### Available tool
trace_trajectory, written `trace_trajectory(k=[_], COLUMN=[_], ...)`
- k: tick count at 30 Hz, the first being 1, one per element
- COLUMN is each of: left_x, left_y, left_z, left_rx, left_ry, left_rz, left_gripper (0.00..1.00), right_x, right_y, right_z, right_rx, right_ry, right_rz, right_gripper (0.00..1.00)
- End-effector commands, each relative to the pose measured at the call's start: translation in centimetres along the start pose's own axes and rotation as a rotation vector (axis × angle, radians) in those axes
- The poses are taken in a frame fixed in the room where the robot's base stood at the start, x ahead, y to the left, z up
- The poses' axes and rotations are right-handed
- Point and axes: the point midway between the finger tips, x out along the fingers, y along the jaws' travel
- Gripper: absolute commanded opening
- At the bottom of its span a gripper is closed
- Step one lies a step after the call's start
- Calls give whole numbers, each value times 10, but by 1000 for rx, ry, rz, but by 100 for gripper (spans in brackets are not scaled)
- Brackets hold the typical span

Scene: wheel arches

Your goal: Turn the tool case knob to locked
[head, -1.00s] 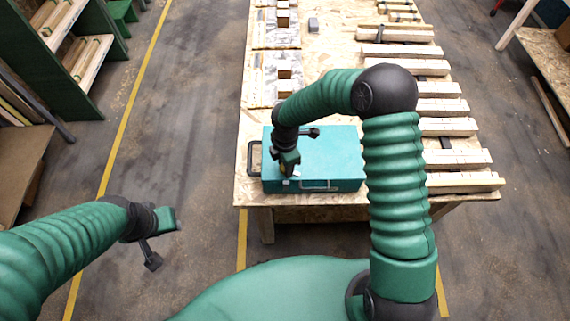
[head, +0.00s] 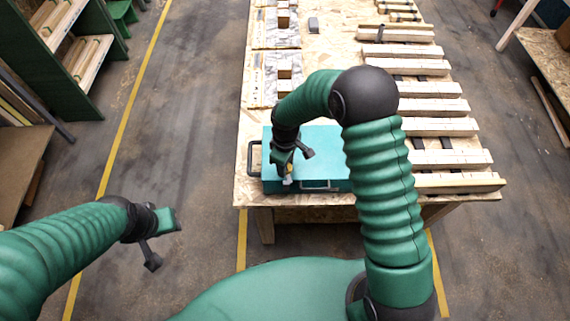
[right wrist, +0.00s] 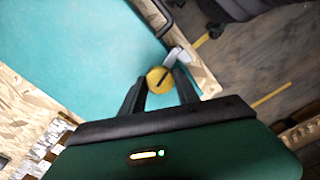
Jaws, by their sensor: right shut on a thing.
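The teal tool case (head: 325,145) lies closed on the wooden table, and its lid also shows in the right wrist view (right wrist: 75,45). A round yellow knob (right wrist: 158,77) with a dark slanting line sits near the case's edge, beside a pale metal latch (right wrist: 174,58). My right gripper (head: 287,182) is over the front left part of the case. In the right wrist view its two dark fingers (right wrist: 160,88) are around the knob, shut on it. My left gripper (head: 172,220) hangs over the floor at left, away from the table; its finger gap is not clear.
A dark side handle (head: 254,158) stands out at the case's left. Stacked timber pieces (head: 445,127) line the table's right side. A small grey block (head: 313,25) lies farther back. The floor left of the table is clear.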

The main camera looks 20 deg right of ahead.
Motion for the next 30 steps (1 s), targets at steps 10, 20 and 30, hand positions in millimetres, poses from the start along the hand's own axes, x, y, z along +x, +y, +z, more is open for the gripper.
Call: trace_trajectory(k=[10,20,30], left_x=[1,1,1], left_y=[0,0,0], left_z=[0,0,0], left_rx=[0,0,0], left_ry=[0,0,0], left_rz=[0,0,0], left_gripper=[36,36,36], right_x=[0,0,0], right_y=[0,0,-1], right_z=[1,1,1], right_rx=[170,211,210], right_ry=[-1,-2,-3], right_rz=[1,-1,-2], right_gripper=[0,0,45])
